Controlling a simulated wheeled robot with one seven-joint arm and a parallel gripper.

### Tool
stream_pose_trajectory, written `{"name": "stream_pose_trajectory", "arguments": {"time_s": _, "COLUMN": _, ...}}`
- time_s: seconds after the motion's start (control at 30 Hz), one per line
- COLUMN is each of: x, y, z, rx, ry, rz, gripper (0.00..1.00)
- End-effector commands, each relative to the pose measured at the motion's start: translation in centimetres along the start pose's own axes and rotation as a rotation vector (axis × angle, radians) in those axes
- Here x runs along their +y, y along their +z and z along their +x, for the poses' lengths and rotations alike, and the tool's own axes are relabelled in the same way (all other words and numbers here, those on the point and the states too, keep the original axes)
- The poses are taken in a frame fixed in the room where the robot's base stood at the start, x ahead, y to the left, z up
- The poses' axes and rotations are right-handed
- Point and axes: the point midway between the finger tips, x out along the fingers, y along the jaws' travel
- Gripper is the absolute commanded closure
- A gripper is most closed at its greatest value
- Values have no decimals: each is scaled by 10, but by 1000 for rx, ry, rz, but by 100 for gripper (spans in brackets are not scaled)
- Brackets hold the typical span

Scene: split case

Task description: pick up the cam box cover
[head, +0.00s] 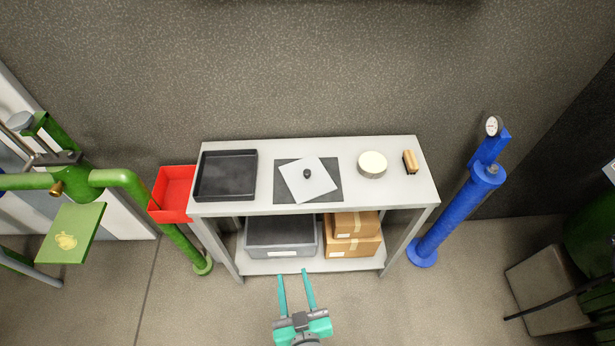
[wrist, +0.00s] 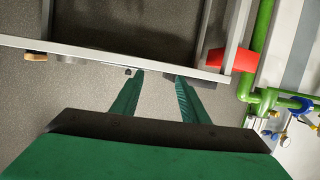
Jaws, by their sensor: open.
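The cover appears to be a light grey square plate (head: 322,178) with a small black knob (head: 307,173) in its middle. It lies flat and turned at an angle on a dark grey mat (head: 281,191) on the bench top. My gripper (head: 293,273) is open and empty, in front of the bench and apart from the cover. In the wrist view my two green fingers (wrist: 158,77) are spread with nothing between them. A small dark bit, perhaps the knob (wrist: 128,72), shows just past the bench edge there; the plate itself is not clear in that view.
On the white bench (head: 235,207) stand a black tray (head: 226,194), a round cream-topped tin (head: 372,164) and a wood-handled brush (head: 410,161). A grey bin (head: 281,251) and cardboard boxes (head: 352,246) fill the shelf below. A red bin (head: 172,190) and blue post (head: 455,210) flank it.

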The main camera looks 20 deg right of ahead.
Motion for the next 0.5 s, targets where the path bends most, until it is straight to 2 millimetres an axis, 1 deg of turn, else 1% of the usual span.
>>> {"name": "stream_pose_trajectory", "arguments": {"time_s": 0.03, "x": 6, "y": -7, "z": 20, "rx": 5, "ry": 14, "rz": 3, "gripper": 59}}
{"name": "stream_pose_trajectory", "arguments": {"time_s": 0.2, "x": 28, "y": -26, "z": 76, "rx": -14, "ry": 59, "rz": 17, "gripper": 59}}
{"name": "stream_pose_trajectory", "arguments": {"time_s": 0.27, "x": 36, "y": -34, "z": 96, "rx": -21, "ry": 74, "rz": 24, "gripper": 59}}
{"name": "stream_pose_trajectory", "arguments": {"time_s": 0.4, "x": 56, "y": -60, "z": 137, "rx": -37, "ry": 107, "rz": 45, "gripper": 59}}
{"name": "stream_pose_trajectory", "arguments": {"time_s": 0.5, "x": 70, "y": -78, "z": 161, "rx": -48, "ry": 128, "rz": 62, "gripper": 59}}
